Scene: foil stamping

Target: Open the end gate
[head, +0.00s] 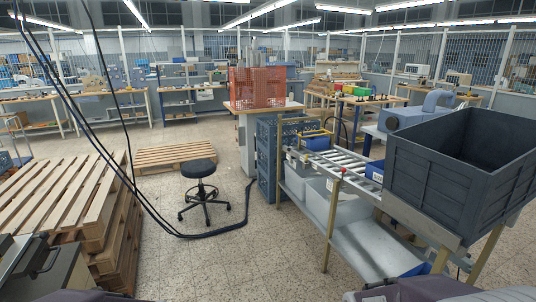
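A roller conveyor (345,162) runs on a metal frame at the right. At its far left end stands a yellow bar frame (316,133), which looks like the end gate. It appears upright across the rollers; I cannot tell whether it is latched. A large dark grey crate (440,175) stands at the conveyor's near right end. Neither of my grippers shows; only parts that seem to be my own arms edge into the bottom of the head view.
Pallets are stacked (75,190) at the left, with another pallet (175,154) on the floor. A black stool (200,180) stands mid-floor, near dark cables (215,235). Grey bins (335,203) sit under the conveyor. A blue crate (266,165) stands by its far end.

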